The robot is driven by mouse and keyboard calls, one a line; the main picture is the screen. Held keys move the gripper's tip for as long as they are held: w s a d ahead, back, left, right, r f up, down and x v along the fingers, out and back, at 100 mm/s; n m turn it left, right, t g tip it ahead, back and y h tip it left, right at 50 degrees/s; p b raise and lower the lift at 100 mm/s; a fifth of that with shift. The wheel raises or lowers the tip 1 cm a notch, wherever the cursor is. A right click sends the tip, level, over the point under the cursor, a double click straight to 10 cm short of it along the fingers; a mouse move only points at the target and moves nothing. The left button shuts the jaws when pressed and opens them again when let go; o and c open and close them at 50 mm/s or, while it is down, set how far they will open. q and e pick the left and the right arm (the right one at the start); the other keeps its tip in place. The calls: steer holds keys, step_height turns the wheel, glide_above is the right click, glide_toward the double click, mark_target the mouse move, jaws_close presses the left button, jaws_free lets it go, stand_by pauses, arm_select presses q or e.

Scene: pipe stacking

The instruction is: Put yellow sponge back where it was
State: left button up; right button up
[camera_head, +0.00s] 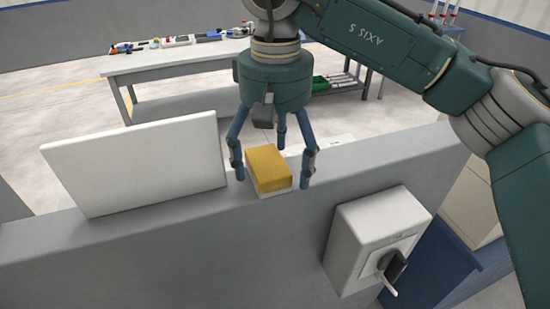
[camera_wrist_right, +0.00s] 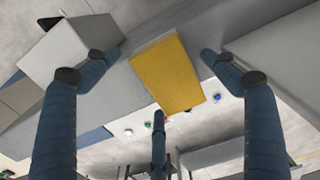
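The yellow sponge (camera_head: 268,165) is a block with a pale layer under it, on or just above the top of the grey low wall (camera_head: 150,262). My right gripper (camera_head: 272,178) points down over it with its three blue fingers spread around it. In the right wrist view the sponge (camera_wrist_right: 172,72) lies between the spread fingers (camera_wrist_right: 158,76), and the two upper fingertips show gaps to its sides. Whether the lower finger touches it I cannot tell. The right gripper looks open. My left gripper is in neither view.
A white panel (camera_head: 140,160) stands on the wall to the left of the gripper. A light box with a dark handle (camera_head: 375,240) is fixed to the wall's front at right. A workbench (camera_head: 180,62) with tools stands behind, across open floor.

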mark_target(276, 161)
step_height(276, 161, up, 12)
stand_by(0.6)
